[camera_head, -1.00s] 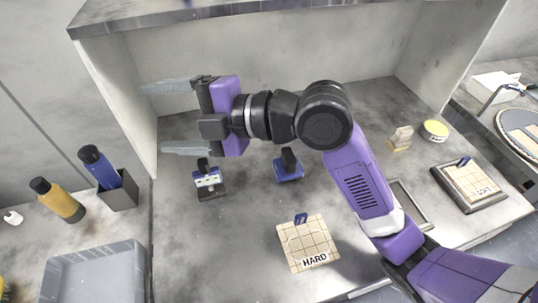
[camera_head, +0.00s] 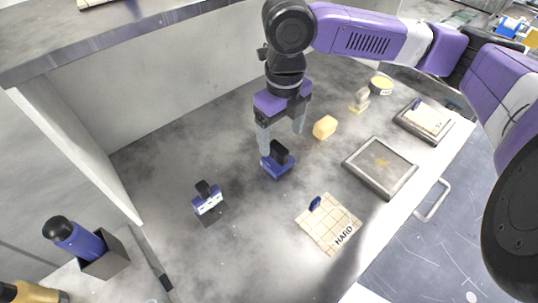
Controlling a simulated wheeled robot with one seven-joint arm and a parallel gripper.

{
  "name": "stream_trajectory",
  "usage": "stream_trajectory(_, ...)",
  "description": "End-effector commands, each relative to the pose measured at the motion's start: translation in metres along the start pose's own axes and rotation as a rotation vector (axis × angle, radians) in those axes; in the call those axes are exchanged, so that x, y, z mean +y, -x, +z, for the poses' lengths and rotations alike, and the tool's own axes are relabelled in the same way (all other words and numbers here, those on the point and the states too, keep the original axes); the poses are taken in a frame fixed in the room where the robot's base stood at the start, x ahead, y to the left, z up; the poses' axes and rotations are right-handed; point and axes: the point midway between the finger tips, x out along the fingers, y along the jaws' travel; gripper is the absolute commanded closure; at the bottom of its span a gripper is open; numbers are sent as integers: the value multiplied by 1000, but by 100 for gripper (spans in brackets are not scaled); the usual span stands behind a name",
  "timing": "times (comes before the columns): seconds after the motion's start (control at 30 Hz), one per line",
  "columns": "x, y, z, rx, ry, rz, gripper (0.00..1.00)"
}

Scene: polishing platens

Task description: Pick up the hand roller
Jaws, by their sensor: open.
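Two small black-handled tools stand on the grey worktop, and I cannot tell for sure which is the hand roller. One is a blue block with a black upright grip (camera_head: 277,168). The other, further left, has a blue and white front and a black knob (camera_head: 208,201). My gripper (camera_head: 281,143) points down with its two grey fingers spread, at the blue block's black grip. The left finger overlaps the block's left side in the picture. I cannot tell whether it touches, and nothing appears held.
A yellow block (camera_head: 325,127) lies close to the right of my gripper. A side wall (camera_head: 75,150) bounds the left. Worktop between the tools is clear.

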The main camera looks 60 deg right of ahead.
Motion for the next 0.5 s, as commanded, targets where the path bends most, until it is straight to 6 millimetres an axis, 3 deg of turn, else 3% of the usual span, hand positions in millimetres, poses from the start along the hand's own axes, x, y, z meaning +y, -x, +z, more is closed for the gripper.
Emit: stream_trajectory(0.5,2,-58,4,3,-1,0,20)
